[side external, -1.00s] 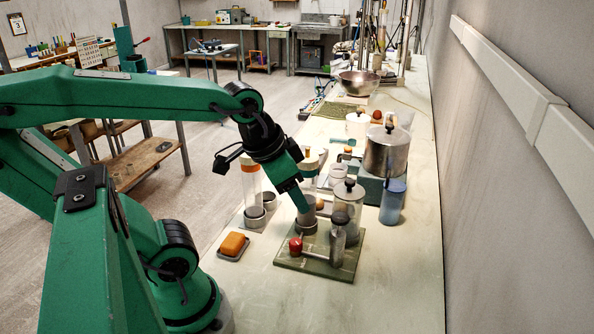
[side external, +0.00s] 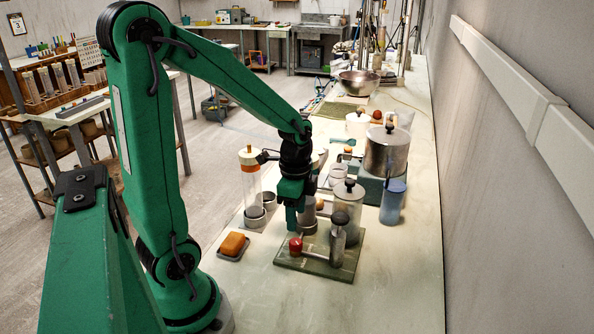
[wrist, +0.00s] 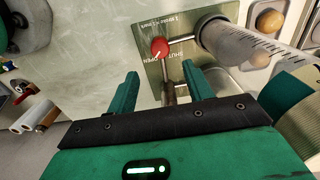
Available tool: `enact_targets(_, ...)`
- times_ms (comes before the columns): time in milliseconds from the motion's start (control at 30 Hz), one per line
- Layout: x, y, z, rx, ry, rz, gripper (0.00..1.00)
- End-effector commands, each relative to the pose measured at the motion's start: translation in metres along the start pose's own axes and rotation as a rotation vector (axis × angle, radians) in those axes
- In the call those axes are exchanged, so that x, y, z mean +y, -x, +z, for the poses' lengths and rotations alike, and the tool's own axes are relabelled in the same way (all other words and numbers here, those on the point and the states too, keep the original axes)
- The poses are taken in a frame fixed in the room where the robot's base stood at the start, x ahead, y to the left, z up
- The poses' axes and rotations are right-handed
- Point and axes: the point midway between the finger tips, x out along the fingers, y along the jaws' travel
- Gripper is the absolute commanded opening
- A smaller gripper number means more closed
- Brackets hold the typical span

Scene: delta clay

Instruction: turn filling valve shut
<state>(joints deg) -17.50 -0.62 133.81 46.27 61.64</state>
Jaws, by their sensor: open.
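The filling valve's red knob (side external: 296,245) sits at the near left of a dark green plate (side external: 318,263) on the bench. In the wrist view the red knob (wrist: 160,47) is near the top centre, with a pale mark that seems to point down-left toward the word OPEN; SHUT is printed beside it. A metal pipe runs from the knob to a clear cylinder (wrist: 235,45). My gripper (side external: 291,221) points down above the plate, close to the knob. In the wrist view its open, empty fingers (wrist: 161,74) straddle the area just below the knob, apart from it.
A lidded glass jar (side external: 347,205) and a metal pot (side external: 387,150) stand right and behind. The near bench is clear.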

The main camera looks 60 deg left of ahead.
Motion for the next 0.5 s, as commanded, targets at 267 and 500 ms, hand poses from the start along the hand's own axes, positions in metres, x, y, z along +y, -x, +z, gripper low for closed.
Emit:
enact_targets(267, -0.002, -0.004, 0.001, -0.005, -0.017, 0.009, 0.51)
enact_targets(500, -0.001, -0.013, 0.001, -0.005, -0.016, 0.010, 0.51)
